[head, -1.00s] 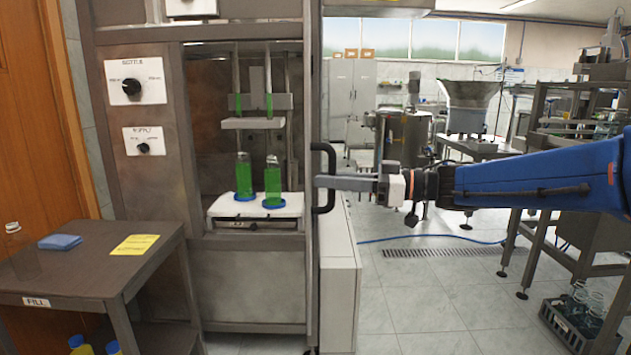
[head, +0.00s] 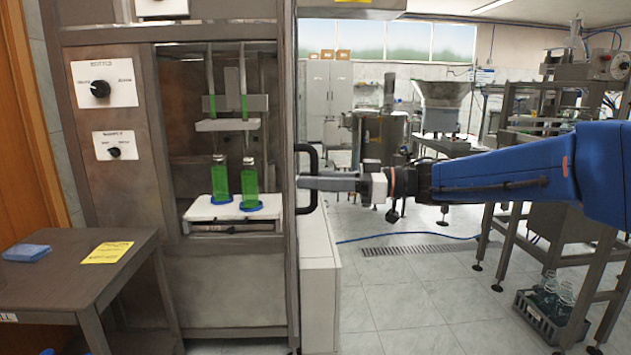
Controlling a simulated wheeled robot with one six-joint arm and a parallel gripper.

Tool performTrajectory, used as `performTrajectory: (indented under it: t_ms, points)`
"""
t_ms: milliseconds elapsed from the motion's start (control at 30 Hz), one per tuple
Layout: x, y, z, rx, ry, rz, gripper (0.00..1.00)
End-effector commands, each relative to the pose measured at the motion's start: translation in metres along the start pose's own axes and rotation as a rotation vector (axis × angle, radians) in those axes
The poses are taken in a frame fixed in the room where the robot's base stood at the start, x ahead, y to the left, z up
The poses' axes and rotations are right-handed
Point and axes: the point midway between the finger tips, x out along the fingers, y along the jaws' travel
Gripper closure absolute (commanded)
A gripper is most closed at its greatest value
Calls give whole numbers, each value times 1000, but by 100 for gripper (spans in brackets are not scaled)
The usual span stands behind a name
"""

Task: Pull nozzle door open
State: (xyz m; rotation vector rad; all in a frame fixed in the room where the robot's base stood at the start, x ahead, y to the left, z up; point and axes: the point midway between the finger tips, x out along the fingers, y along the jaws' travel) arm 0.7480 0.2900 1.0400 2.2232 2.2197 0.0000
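The nozzle door's black D-shaped handle (head: 312,178) stands at the right edge of the steel filling cabinet (head: 220,285). The door panel cannot be clearly told from the cabinet's right upright. My gripper (head: 306,183) reaches in from the right, level, with its grey fingers across the middle of the handle. Only the near side of the fingers shows, so whether they are closed around the bar cannot be told. Inside the cabinet, two green bottles (head: 220,178) (head: 249,184) stand upright on blue discs on a white platform (head: 208,211), below nozzles (head: 227,125).
A dark side table (head: 70,285) with a yellow note (head: 107,252) and blue cloth (head: 26,252) is at the left. A crate of glass jars (head: 546,312) lies on the floor at right. Tiled floor (head: 415,300) is clear between the cabinet and the right-hand machinery.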

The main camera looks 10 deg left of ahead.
Motion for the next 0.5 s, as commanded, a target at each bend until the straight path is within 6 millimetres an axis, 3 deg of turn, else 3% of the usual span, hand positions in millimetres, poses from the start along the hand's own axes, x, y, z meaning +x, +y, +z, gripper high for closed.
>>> performTrajectory:
  t_ms: [233, 500]
  points:
    - [-14, 1, 0, 0, 0, 3, 78]
    - [-56, 2, 0, 1, 0, 5, 78]
